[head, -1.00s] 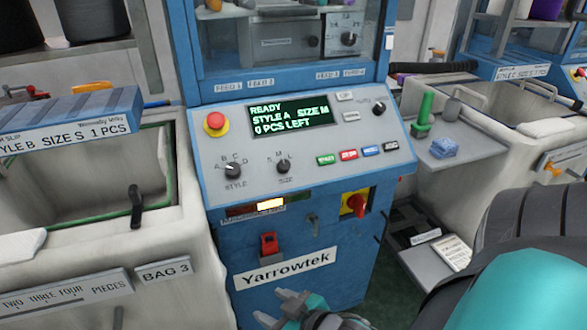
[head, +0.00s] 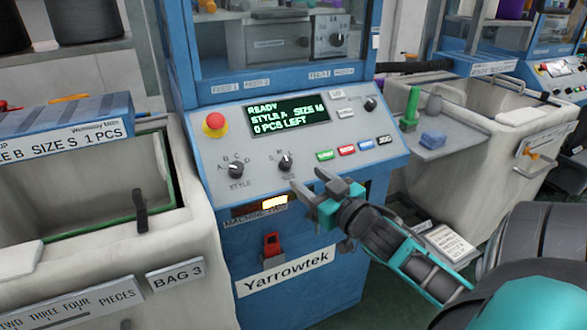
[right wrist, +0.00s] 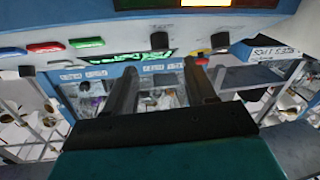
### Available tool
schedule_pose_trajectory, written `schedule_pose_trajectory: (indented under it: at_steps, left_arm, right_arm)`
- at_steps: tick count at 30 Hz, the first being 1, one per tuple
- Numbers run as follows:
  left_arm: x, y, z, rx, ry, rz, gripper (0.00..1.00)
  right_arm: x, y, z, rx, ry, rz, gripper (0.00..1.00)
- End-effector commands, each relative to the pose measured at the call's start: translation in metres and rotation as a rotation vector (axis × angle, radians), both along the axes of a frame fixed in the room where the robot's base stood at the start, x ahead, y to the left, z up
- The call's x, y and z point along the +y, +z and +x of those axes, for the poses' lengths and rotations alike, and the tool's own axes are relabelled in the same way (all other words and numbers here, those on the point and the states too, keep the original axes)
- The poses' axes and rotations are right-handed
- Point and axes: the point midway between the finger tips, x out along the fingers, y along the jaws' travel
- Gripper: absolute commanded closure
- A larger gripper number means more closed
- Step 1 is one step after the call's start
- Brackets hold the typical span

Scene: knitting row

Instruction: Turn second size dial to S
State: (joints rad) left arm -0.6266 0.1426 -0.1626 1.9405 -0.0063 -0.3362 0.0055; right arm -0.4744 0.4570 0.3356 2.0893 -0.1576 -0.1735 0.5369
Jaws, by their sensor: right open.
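The size dial (head: 285,163) is a black knob with a white pointer on the sloped grey panel (head: 215,192) of the blue machine, right of the style dial (head: 236,169). Its pointer looks turned up toward M. The display (head: 289,114) reads READY, STYLE A, SIZE M, 0 PCS LEFT. My right gripper (head: 309,181) is open and empty, just below and right of the size dial, apart from it. In the right wrist view, the size dial (right wrist: 160,41) shows beyond and between the open fingers (right wrist: 160,80). My left gripper is not in view.
A red stop button (head: 215,124) sits at the panel's upper left, and coloured buttons (head: 347,149) lie right of the size dial. A red switch (head: 272,245) is below.

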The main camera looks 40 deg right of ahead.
Motion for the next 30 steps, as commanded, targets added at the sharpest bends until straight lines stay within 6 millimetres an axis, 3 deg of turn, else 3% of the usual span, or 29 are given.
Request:
schedule_pose_trajectory:
  at_steps: [6,12,26,30]
  left_arm:
    - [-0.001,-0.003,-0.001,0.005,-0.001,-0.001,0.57]
    - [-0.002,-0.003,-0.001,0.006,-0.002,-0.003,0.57]
    - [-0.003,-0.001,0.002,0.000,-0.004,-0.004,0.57]
    - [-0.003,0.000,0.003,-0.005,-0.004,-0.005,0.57]
  right_arm:
    - [-0.006,0.000,0.037,-0.002,0.000,-0.001,0.44]
    - [-0.009,0.000,0.058,0.001,0.001,0.000,0.44]
    - [-0.010,-0.001,0.067,0.002,0.001,0.000,0.44]
    - [-0.010,-0.001,0.067,0.002,0.001,0.000,0.58]
